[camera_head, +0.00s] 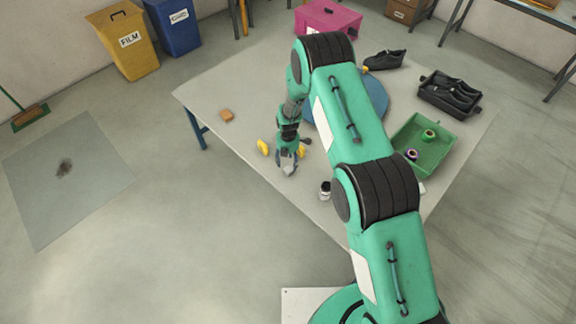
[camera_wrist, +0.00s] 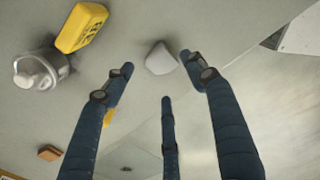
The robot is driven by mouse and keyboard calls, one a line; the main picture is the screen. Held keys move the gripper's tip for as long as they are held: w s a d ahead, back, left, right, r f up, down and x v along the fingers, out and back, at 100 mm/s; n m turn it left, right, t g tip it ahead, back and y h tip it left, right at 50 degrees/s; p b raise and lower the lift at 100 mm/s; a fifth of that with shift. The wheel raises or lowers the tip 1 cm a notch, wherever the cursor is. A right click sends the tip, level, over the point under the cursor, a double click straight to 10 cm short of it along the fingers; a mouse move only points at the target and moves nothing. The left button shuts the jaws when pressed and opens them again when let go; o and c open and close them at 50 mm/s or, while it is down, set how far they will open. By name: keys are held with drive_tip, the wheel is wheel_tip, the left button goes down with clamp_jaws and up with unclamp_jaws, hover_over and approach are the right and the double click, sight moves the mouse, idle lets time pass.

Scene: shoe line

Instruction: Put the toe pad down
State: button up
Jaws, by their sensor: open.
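The toe pad appears to be the small pale grey, rounded piece (camera_wrist: 161,59) in the wrist view. It lies on the grey table just beyond my fingertips, between the two outer fingers and touching neither as far as I can see. My gripper (camera_wrist: 158,76) has its three dark fingers spread and empty. In the head view my gripper (camera_head: 288,168) points down, low over the near left part of the table (camera_head: 232,95). The pad cannot be told apart from the gripper there.
A yellow lettered block (camera_wrist: 82,27) and a pale round-topped container (camera_wrist: 38,72) lie left of the fingers. A small bottle (camera_head: 325,191) stands near the table's front edge. An orange-brown block (camera_head: 227,115) lies left. A green tray (camera_head: 424,145) and black shoe box (camera_head: 449,95) are right.

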drive_tip(key=shift+r, duration=2.95)
wheel_tip(320, 180, up, 23)
drive_tip(key=m+t, duration=0.1)
drive_tip(key=m, duration=0.5)
hover_over(288, 169)
drive_tip(key=d, duration=0.5)
drive_tip(key=s+d+r+m+t, duration=0.1)
drive_tip(key=s+d+r+m, duration=0.15)
drive_tip(key=r, duration=0.45)
drive_tip(key=s+d+r+m, duration=0.2)
drive_tip(key=s+r, duration=0.2)
drive_tip(key=r, duration=0.3)
drive_tip(key=s+d+r+m+t, duration=0.1)
drive_tip(key=s+d+r+m, duration=0.15)
drive_tip(key=r, duration=0.45)
drive_tip(key=s+d+r+m+t, duration=0.1)
drive_tip(key=s+d+r+m, duration=0.15)
drive_tip(key=s+r, duration=0.45)
drive_tip(key=s+d+r+m, duration=0.2)
drive_tip(key=s+r+m, duration=0.3)
drive_tip(key=s, duration=0.4)
drive_tip(key=s+d+r+m, duration=0.2)
drive_tip(key=s+m, duration=0.1)
drive_tip(key=s, duration=0.6)
drive_tip(key=s+d+r+m+t, duration=0.1)
drive_tip(key=s+d+m, duration=0.1)
drive_tip(key=s, duration=0.8)
drive_tip(key=shift+r+m+t, duration=0.3)
drive_tip(key=shift+r+m, duration=0.1)
drive_tip(key=shift+m, duration=0.35)
